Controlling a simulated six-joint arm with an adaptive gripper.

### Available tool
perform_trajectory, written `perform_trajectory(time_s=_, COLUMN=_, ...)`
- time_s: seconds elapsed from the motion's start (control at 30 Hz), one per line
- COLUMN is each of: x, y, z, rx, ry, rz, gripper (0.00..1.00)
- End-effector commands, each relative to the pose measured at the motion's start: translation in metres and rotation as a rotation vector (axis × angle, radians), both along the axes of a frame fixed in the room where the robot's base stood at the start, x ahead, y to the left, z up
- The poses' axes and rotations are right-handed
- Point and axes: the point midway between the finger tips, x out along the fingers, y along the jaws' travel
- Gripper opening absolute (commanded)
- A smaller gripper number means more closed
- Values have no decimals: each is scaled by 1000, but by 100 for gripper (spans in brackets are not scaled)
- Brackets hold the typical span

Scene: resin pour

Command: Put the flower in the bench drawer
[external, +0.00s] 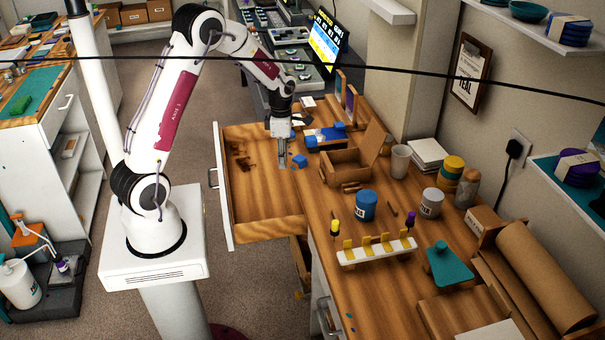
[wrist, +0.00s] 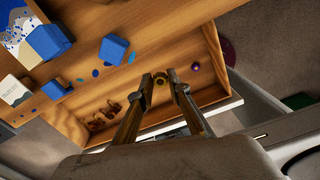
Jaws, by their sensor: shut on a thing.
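The bench drawer (external: 262,205) is pulled open at the left of the bench, and its wooden inside also shows in the wrist view (wrist: 208,98). My gripper (external: 283,164) points down near the drawer's bench-side edge. In the wrist view my gripper (wrist: 160,77) has its fingertips close on either side of a small yellow flower (wrist: 160,79) with a dark centre, held above the drawer. The flower is too small to make out in the external view.
Small brown pieces (external: 240,157) and a purple ball (wrist: 196,66) lie in the drawer. A blue cube (external: 299,160) sits on the bench beside my gripper. A wooden box (external: 346,166), blue jar (external: 366,205) and white rack (external: 376,251) stand further right.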

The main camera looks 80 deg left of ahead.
Motion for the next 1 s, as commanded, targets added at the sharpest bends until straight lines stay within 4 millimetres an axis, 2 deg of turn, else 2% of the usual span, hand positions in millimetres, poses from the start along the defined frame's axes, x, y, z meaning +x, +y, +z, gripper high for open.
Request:
perform_trajectory(time_s=0.47, x=0, y=0, z=-5, rx=-1, ry=1, rz=3, gripper=11)
perform_trajectory(time_s=0.67, x=-1, y=0, z=-26, rx=-2, ry=3, rz=2, gripper=11)
perform_trajectory(time_s=1.0, x=-1, y=-1, z=-78, rx=-2, ry=4, rz=2, gripper=11)
